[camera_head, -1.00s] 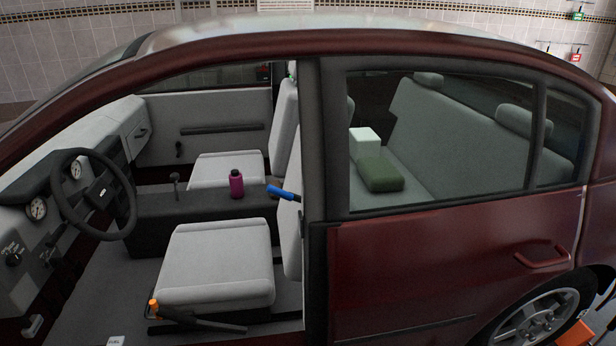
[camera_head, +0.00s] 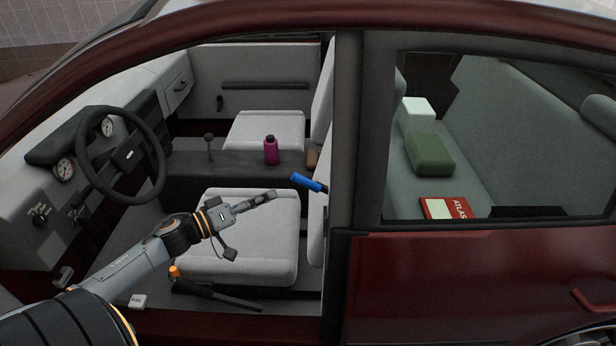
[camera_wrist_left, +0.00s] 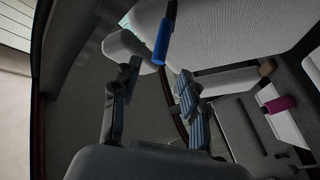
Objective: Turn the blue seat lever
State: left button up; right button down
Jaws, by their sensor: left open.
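The blue seat lever (camera_head: 306,182) sticks out from the side of the driver's seat backrest, close to the door pillar, and tilts down to the right. My left gripper (camera_head: 270,195) reaches in from the left over the driver's seat cushion. It is open and empty, just left of the lever and apart from it. In the left wrist view the lever (camera_wrist_left: 164,42) hangs above and ahead of the gap between the two fingers of my left gripper (camera_wrist_left: 158,88). My right gripper is not in view.
The dark pillar (camera_head: 345,150) stands right of the lever. The steering wheel (camera_head: 120,155) is at the left. A purple bottle (camera_head: 271,151) stands on the centre console. An orange-tipped lever (camera_head: 215,293) lies low beside the seat cushion (camera_head: 245,255). The rear seat holds a green bag (camera_head: 431,154).

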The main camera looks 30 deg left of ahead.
aim_at(303, 181)
pick_arm(q)
jog(key=p+x, duration=0.1)
jog(key=x, duration=1.1)
jog(key=shift+w, duration=0.1)
jog(key=shift+a, duration=0.1)
grip_shut()
